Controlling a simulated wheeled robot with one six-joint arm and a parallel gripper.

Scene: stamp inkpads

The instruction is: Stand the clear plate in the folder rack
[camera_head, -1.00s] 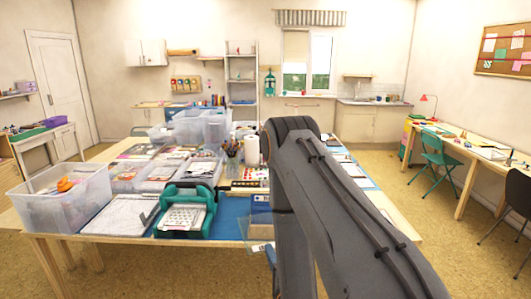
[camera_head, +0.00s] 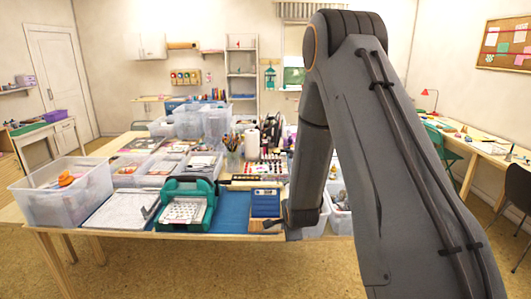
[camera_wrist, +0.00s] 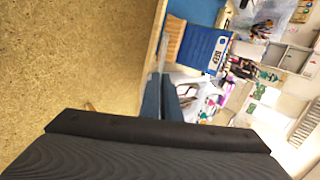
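The folder rack (camera_head: 266,226) is a wooden stand at the table's front edge, holding blue folders (camera_head: 265,202). In the wrist view the wood of the rack (camera_wrist: 175,40) and a blue folder with a pale label (camera_wrist: 207,50) lie just beyond my fingers. My gripper (camera_head: 273,225) is low at the rack's front right, partly hidden by my wrist. In the wrist view its dark fingers (camera_wrist: 161,93) are close together, with a thin gap. I cannot make out the clear plate for certain now; a thin pale strip shows between fingers and rack.
A green-and-black press (camera_head: 185,205) stands left of the rack on a blue mat (camera_head: 233,208). A grey-white board (camera_head: 122,210) and a clear bin (camera_head: 62,198) are farther left. Cups, bottles and boxes crowd behind. White bins (camera_head: 340,217) stand to the right, partly behind my arm.

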